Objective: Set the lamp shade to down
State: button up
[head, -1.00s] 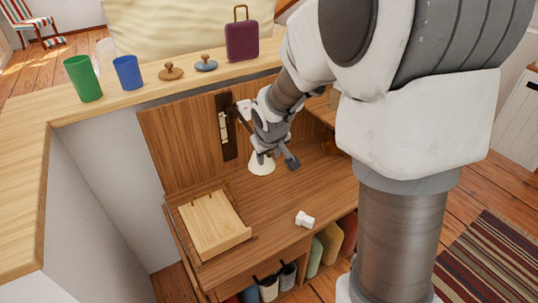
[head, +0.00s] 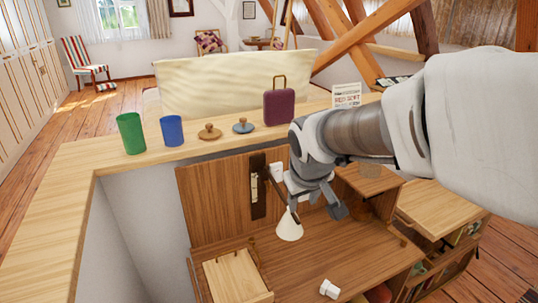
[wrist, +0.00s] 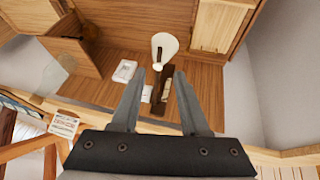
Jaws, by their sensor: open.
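The lamp has a cream cone shade (head: 289,228), with its wide end toward the desk and its narrow end up, slightly tilted. A thin dark arm links it to a dark wall bracket (head: 258,188) on the wooden back panel. In the wrist view the shade (wrist: 165,45) is beyond the fingertips and the bracket (wrist: 168,92) shows between the fingers. My gripper (wrist: 161,73) is open and empty. In the head view it is just right of the shade, apart from it as far as I can see. The wrist partly hides the lamp's surroundings.
The wooden desk (head: 310,262) holds a small white object (head: 329,289) and a slanted wooden stand (head: 235,277). On the ledge behind are a green cup (head: 131,133), a blue cup (head: 172,131), two knobbed lids and a purple case (head: 279,106). Cubbies stand right.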

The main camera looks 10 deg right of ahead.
jog(key=shift+v, duration=1.1)
jog(key=s+r+m+p, duration=0.1)
jog(key=s+r+p, duration=0.1)
jog(key=s, duration=0.6)
jog(key=s+d+r+m+y+p, duration=0.1)
jog(key=s+r+m+p, duration=0.1)
jog(key=s, duration=0.7)
jog(key=shift+r+p, duration=0.4)
jog(key=shift+r, duration=0.5)
jog(key=shift+d, duration=0.15)
